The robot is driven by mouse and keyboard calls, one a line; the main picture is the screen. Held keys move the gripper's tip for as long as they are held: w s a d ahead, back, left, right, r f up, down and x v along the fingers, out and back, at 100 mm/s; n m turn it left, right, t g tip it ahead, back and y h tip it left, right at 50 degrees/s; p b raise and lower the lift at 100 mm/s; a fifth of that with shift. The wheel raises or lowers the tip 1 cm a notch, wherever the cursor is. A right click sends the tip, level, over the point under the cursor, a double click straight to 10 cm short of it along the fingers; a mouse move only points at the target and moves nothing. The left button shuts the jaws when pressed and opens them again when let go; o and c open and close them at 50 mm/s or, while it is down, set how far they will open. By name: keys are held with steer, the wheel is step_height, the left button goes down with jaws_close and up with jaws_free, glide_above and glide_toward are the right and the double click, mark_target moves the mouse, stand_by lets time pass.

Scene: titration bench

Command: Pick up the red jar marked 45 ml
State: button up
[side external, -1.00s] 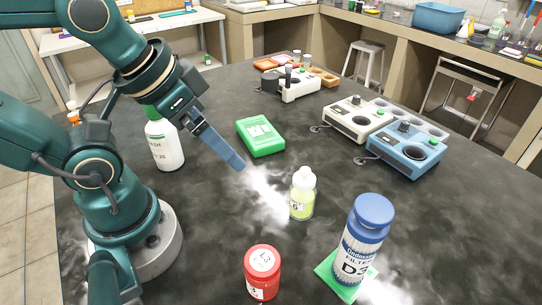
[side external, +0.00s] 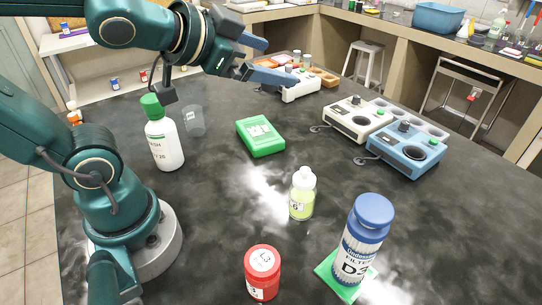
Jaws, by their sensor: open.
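A red jar (side external: 262,275) stands upright on the dark bench at the front centre. Its lid reads L3; its side label is only partly visible, and I cannot read a 45 ml mark. My gripper (side external: 280,61) is open and empty, its two blue fingers spread and pointing right. It is high at the upper middle of the picture, far from the jar and apart from it.
A yellow-green bottle (side external: 302,195) and a blue-capped filter container (side external: 362,240) on a green pad stand near the jar. A white bottle (side external: 164,145), a clear beaker (side external: 194,121), a green box (side external: 260,137) and a blue device (side external: 406,150) stand farther back.

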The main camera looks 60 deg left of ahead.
mark_target(262, 261)
steer(key=w+d+r+m+t+h, duration=0.2)
steer(key=w+d+m+h, duration=0.1)
steer(key=w+d+m, duration=0.15)
steer(key=d+f+m+g+h, duration=0.45)
steer(key=d+m+h, duration=0.35)
steer(key=m, duration=0.2)
steer(key=s+f+m+g+h, duration=0.1)
steer(key=s+f+g, duration=0.4)
steer(key=s+f+m+g+h, duration=0.1)
steer(key=s+f+m+g, duration=0.1)
steer(key=s+f+g, duration=0.2)
steer(key=s+f+m+g+h, duration=0.1)
steer(key=s+f+m+g, duration=0.1)
steer(key=s+f+g, duration=0.3)
steer(key=shift+s+d+f+g, duration=0.15)
steer(key=shift+s+f+g, duration=0.15)
steer(key=shift+s+g, duration=0.25)
steer(key=shift+s+f, duration=0.25)
steer(key=shift+f, duration=0.2)
steer(key=shift+x, duration=2.55)
steer(key=shift+r, duration=0.1)
